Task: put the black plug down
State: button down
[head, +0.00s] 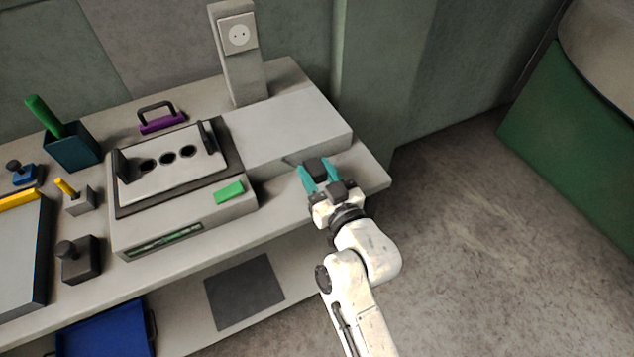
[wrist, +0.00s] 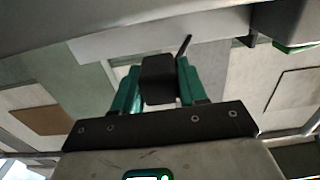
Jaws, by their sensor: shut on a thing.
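The black plug (head: 316,166) is a small dark block held between the teal fingers of my gripper (head: 321,176), near the right end of the bench. In the wrist view the plug (wrist: 159,80) sits between both teal fingers of my gripper (wrist: 158,88), with a thin dark prong or cord stub sticking up at its right. The gripper is shut on it. A white socket (head: 239,34) is on the grey post at the back of the bench. Whether the plug touches the bench top cannot be told.
The bench's right end (head: 373,178) is bare. A pale raised slab (head: 290,128) lies behind the gripper.

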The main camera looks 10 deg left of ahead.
aim_at(317, 184)
jog(key=shift+w+f+b, duration=0.15)
jog(key=shift+f+b, duration=0.1)
jog(key=shift+f, duration=0.65)
jog(key=shift+w+f+b, duration=0.1)
jog(key=shift+f+b, duration=0.15)
jog(key=shift+f, duration=0.6)
jog(key=shift+f+b, duration=0.35)
jog(key=shift+b, duration=0.1)
jog(key=shift+f+b, duration=0.3)
jog(key=c, duration=0.6)
grip_release()
jog(key=shift+r, duration=0.2)
